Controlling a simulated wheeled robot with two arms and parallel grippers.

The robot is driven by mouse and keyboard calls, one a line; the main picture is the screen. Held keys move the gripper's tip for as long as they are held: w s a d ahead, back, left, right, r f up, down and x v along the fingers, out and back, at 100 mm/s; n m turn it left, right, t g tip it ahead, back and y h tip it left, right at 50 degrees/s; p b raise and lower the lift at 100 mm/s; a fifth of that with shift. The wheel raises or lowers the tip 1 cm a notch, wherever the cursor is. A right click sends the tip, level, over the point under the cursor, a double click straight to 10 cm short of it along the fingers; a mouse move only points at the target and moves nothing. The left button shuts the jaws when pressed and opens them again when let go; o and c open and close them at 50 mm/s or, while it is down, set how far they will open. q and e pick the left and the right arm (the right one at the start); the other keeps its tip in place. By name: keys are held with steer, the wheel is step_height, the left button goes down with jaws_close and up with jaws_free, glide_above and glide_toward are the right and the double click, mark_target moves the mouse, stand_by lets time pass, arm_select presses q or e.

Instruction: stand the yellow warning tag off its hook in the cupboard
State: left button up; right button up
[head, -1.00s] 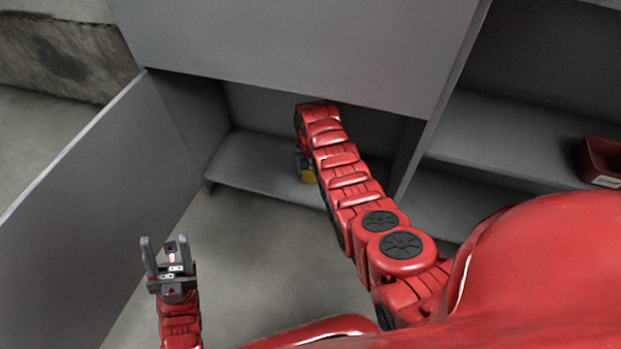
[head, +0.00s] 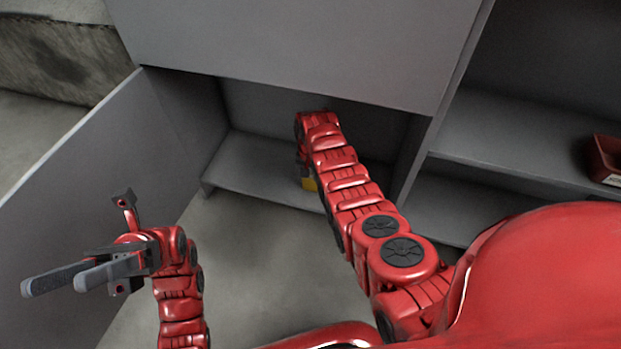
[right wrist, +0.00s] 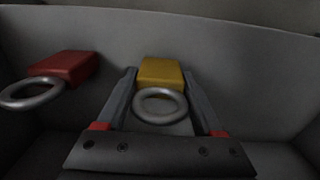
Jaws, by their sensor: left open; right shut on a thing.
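The yellow warning tag (right wrist: 160,74) sits between the fingers of my right gripper (right wrist: 159,78) in the right wrist view, with a grey metal ring (right wrist: 160,104) on its near side. My right gripper is shut on it. In the head view a bit of the yellow tag (head: 309,184) shows beside my right arm, inside the lower cupboard bay; the arm hides most of that gripper. The hook cannot be made out. My left gripper (head: 53,283) is open and empty, in front of the cupboard door at the left.
A red tag (right wrist: 66,66) with a ring is left of the yellow one. The open grey door (head: 85,165) stands at left, and the cupboard floor (head: 255,165) is bare. A red bin (head: 606,158) is on a right shelf.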

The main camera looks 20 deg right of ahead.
steer(key=shift+f, duration=0.1)
steer(key=o, duration=1.4)
